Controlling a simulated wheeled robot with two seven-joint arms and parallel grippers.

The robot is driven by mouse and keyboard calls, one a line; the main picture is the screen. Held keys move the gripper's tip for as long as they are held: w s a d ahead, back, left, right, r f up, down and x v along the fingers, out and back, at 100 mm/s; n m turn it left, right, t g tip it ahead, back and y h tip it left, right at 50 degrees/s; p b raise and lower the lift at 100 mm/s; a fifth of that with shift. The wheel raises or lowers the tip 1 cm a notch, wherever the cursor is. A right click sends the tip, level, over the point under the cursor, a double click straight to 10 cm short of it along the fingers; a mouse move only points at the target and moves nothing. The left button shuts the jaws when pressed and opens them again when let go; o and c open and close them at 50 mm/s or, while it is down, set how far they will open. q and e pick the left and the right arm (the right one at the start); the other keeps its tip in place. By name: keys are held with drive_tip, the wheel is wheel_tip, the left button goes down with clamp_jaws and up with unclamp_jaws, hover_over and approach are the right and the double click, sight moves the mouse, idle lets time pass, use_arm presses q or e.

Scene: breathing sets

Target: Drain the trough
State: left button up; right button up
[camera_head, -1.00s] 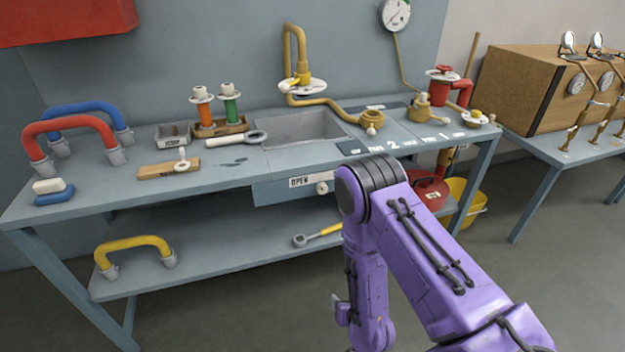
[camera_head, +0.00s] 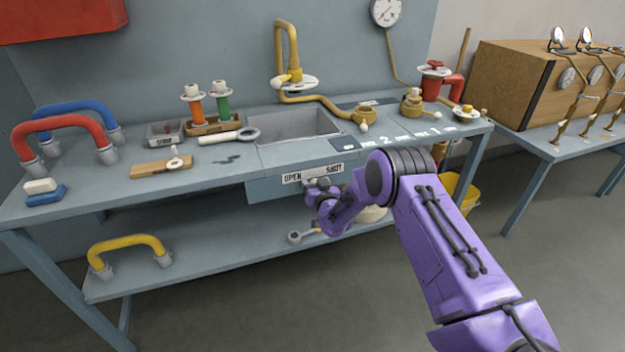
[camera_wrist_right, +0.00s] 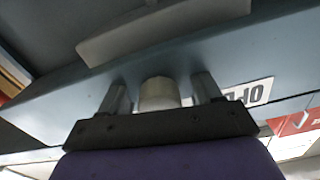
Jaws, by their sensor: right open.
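The trough (camera_head: 300,123) is a grey basin sunk in the bench top. Below it the front panel carries a label strip (camera_head: 296,178) reading OPEN on the left and SHUT on the right. My right gripper (camera_head: 319,186) is at this panel, just under the label. In the right wrist view a pale round knob (camera_wrist_right: 160,93) stands between its two open fingers, one on each side. I cannot tell whether they touch it. The gripper hides the knob in the head view. A yellow pipe (camera_head: 288,48) with a white disc rises behind the trough. My left gripper is out of view.
A yellow hose (camera_head: 128,243) lies on the lower shelf. A yellow bucket (camera_head: 461,192) stands at the right. The floor in front is clear.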

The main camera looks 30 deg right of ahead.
drive_tip(key=c, duration=1)
drive_tip(key=shift+c, duration=0.2)
drive_tip(key=shift+n, duration=0.4)
drive_tip(key=shift+a+f+n+b, duration=0.1)
drive_tip(key=shift+n+b, duration=2.85)
drive_tip(key=shift+n, duration=3.05)
